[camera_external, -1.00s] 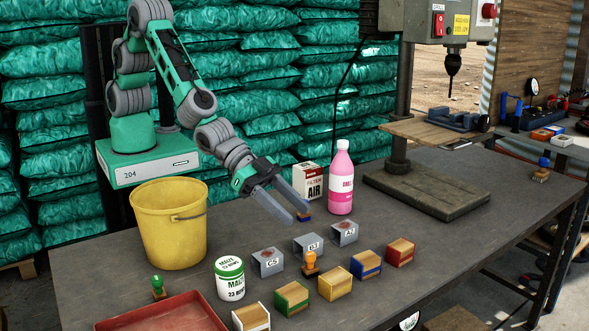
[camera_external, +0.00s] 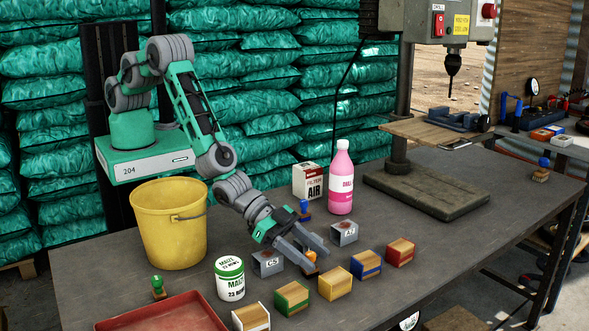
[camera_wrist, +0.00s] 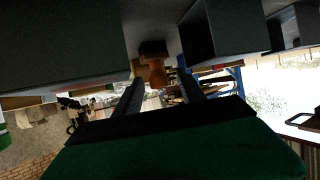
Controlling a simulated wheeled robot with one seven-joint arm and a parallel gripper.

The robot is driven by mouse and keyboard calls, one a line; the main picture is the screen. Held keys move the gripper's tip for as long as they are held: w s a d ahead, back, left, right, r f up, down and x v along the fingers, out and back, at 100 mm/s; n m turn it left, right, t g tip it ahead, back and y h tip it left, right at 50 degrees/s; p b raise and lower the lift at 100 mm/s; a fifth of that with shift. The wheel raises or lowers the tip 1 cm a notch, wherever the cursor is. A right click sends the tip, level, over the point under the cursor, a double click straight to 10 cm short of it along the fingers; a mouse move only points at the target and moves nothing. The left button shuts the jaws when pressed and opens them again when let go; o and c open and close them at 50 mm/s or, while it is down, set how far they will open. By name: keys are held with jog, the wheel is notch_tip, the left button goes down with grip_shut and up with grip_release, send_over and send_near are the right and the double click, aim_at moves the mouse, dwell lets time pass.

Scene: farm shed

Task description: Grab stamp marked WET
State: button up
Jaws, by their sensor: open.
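No marking reading WET is legible on any stamp. An orange-handled stamp (camera_external: 311,256) stands on the table, partly hidden by my gripper (camera_external: 316,261). My gripper is open and low, its fingers reaching around the orange stamp. In the wrist view, the orange stamp (camera_wrist: 152,72) shows ahead between the two fingers of my gripper (camera_wrist: 160,88); I cannot tell whether they touch it. A green-handled stamp (camera_external: 158,287) stands near the red tray. A blue-handled stamp (camera_external: 304,208) stands behind my gripper, and another blue-topped stamp (camera_external: 541,170) stands at the far right.
Grey labelled blocks C-5 (camera_external: 267,264) and A-3 (camera_external: 344,233) flank my gripper, which hides the middle one. Wooden blocks with coloured sides, including yellow (camera_external: 336,284), line the front. A white jar (camera_external: 229,280), yellow bucket (camera_external: 168,228), pink bottle (camera_external: 341,180) and red tray (camera_external: 165,316) stand nearby.

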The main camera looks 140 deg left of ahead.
jog(key=shift+c, duration=0.6)
grip_shut()
